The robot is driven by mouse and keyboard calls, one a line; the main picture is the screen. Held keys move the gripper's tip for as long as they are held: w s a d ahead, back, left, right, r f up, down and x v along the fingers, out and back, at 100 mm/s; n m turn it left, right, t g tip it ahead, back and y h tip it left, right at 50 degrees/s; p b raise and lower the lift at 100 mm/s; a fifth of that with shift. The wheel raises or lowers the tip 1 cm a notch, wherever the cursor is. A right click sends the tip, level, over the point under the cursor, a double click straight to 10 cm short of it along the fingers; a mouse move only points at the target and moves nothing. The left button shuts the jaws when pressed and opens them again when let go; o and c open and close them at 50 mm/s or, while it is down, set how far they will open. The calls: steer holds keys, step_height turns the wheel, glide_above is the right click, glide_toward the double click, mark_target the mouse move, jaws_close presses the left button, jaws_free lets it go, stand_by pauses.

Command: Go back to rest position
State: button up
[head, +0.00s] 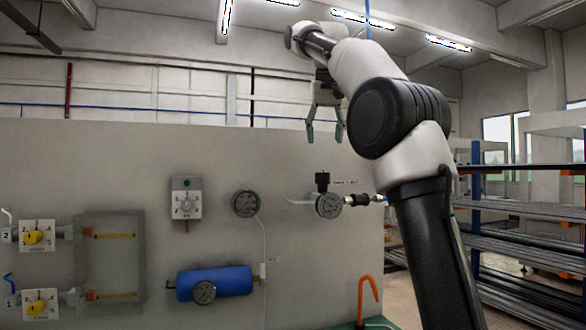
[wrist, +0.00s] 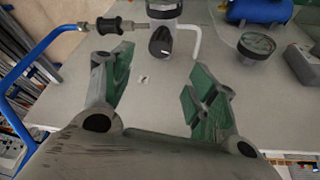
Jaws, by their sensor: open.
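My gripper (head: 325,130) hangs from my raised arm in the head view, pointing down in front of the top edge of a grey panel (head: 120,160). Its two fingers are apart with nothing between them. In the wrist view my gripper (wrist: 160,95) also shows open, with green pads on the fingers. The panel face lies beyond the fingertips there, and I see no contact with it. A dark valve fitting with a gauge (head: 328,204) sits on the panel below my gripper.
The panel carries a round gauge (head: 245,203), a blue tank (head: 222,282), a white dial box (head: 187,198) and yellow knobs (head: 38,235) at left. An orange hook (head: 369,298) stands at the lower right. Racks of long stock (head: 530,210) stand at right. Space above the panel is open.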

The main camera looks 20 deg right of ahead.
steer(key=shift+s, duration=0.1)
steer(key=s+f+n, duration=0.1)
steer(key=s+f, duration=1.4)
steer(key=f, duration=0.3)
steer(key=s+f+n+y, duration=0.1)
steer(key=s+f+n, duration=0.1)
steer(key=s+f, duration=1.2)
step_height(320, 180, down, 5)
steer(key=shift+s+f+n, duration=0.15)
steer(key=shift+s+n, duration=0.15)
steer(key=shift+s, duration=0.1)
stand_by(0.7)
